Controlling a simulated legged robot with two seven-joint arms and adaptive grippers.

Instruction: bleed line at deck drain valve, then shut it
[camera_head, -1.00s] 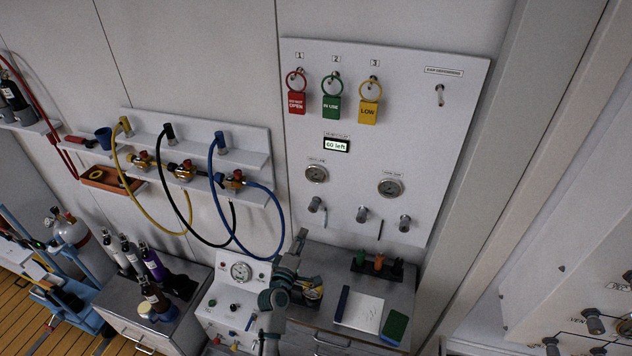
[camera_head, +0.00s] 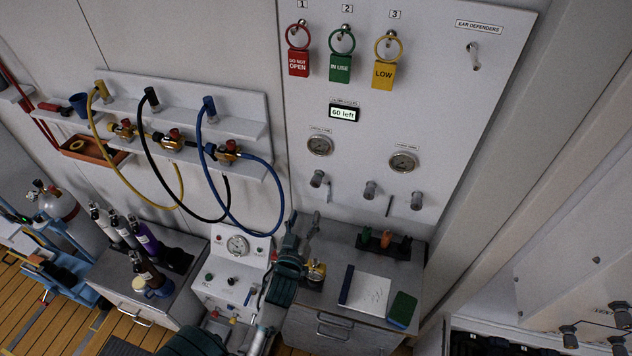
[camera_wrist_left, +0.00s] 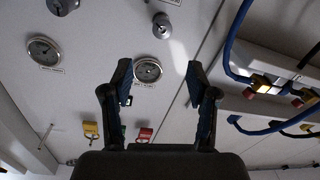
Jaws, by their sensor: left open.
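My left gripper (camera_head: 302,224) is open and empty, reaching up in front of the white wall panel's lower left edge. Its two spread fingers also show in the left wrist view (camera_wrist_left: 155,82), with a round gauge (camera_wrist_left: 147,70) seen between them. The panel (camera_head: 440,120) carries a left gauge (camera_head: 320,145), a right gauge (camera_head: 403,161) and a row of grey knobs below, including a left knob (camera_head: 317,179), a middle knob (camera_head: 370,190) and a right knob (camera_head: 416,201). I cannot read which valve is the deck drain. My right gripper is not in view.
A red tag (camera_head: 299,63), green tag (camera_head: 340,68) and yellow tag (camera_head: 383,75) hang above a display (camera_head: 343,113) reading "60 left". Hoses, including a blue one (camera_head: 279,190), loop left of the panel. A cabinet (camera_head: 335,319) with a notebook (camera_head: 366,291) stands below.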

